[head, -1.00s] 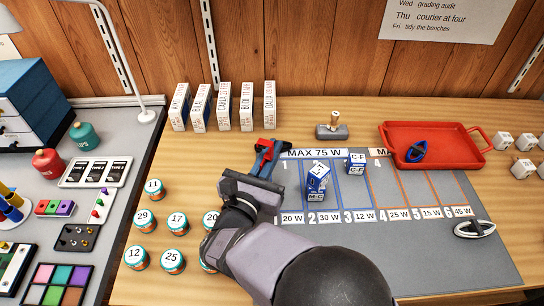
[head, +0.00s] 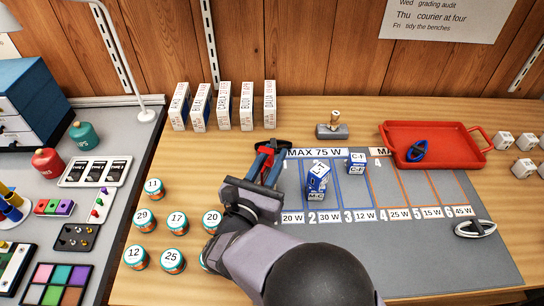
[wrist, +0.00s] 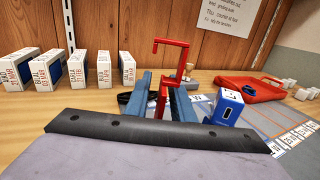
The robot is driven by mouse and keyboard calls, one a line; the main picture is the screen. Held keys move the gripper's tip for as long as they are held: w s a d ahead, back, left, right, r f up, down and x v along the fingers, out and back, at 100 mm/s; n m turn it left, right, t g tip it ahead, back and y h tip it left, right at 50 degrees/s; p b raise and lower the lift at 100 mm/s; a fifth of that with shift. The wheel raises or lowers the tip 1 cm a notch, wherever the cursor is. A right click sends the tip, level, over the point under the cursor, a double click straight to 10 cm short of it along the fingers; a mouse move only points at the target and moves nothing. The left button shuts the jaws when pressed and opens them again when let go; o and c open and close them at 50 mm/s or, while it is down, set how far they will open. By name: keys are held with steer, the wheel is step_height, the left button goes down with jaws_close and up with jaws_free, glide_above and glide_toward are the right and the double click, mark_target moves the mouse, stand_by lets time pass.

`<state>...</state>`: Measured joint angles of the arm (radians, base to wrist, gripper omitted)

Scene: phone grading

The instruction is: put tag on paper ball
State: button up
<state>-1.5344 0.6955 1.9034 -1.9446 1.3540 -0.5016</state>
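I see no paper ball and no clear tag in either view. My gripper (head: 268,152) has blue fingers and is over the wood by the mat's upper left corner; its fingers also show in the wrist view (wrist: 162,82). A red hook-shaped piece (wrist: 171,43) stands up between and beyond the fingers. I cannot tell whether they grip it. A black item (head: 286,146) shows at the fingertips, partly hidden. Blue-and-white blocks (head: 318,177) stand stacked on the mat to the right.
A grey mat (head: 400,262) has labelled lanes. A red tray (head: 462,141) holds a blue coil. A stamp (head: 333,128) stands behind the mat. Labelled boxes (head: 223,106) stand upright at the back. Numbered cans (head: 172,262) stand at left. White cubes (head: 503,140) are at far right.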

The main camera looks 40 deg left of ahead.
steer(key=v, duration=1.2)
steer(key=shift+b, duration=0.45)
steer(key=shift+r, duration=0.1)
